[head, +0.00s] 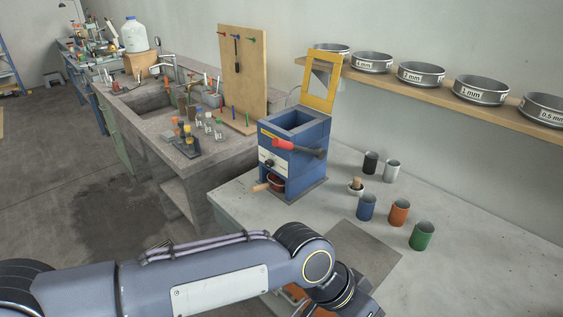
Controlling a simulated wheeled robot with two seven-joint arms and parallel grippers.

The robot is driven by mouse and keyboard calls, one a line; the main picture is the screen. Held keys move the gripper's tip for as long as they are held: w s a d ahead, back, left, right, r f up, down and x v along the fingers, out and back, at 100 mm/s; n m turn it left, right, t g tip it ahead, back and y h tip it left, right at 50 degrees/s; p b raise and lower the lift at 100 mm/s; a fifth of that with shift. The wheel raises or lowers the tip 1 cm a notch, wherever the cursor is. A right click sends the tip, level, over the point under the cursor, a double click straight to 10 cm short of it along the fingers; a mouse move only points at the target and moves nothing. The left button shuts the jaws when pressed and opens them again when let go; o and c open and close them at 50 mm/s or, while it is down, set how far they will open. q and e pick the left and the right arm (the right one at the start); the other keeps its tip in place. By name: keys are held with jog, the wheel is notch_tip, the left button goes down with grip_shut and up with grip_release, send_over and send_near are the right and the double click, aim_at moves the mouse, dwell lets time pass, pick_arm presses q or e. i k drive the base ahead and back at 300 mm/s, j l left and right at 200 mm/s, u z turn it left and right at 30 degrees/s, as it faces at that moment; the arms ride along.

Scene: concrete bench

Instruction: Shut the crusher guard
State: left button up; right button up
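The blue crusher (310,165) stands on the concrete bench, with an open square hopper on top. Its yellow-framed guard (318,104) stands raised, nearly upright, at the back edge of the hopper, so it is open. A red-ended dark handle (284,146) sticks out at the front. A reddish cup with a wooden handle (275,184) sits in the lower opening. My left arm crosses the bottom of the view, its wrist in front of and below the crusher. I see no fingertips of my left gripper. My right gripper is out of view.
Blue (366,208), orange (399,212) and green (422,236) cups stand right of the crusher, with a black cup (370,163) and a metal cup (392,171) behind. A sieve shelf (440,100) runs along the wall. A pegboard (253,75) stands behind left. The bench's right side is clear.

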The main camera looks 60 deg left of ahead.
aim_at(323, 104)
jog(key=u, duration=2.05)
jog(key=i+j, duration=0.2)
jog(key=j, duration=0.15)
jog(key=i+j, duration=0.4)
jog(key=j, duration=0.25)
jog(key=i+j+z, duration=0.1)
jog(key=i+j, duration=0.1)
jog(key=j, duration=0.1)
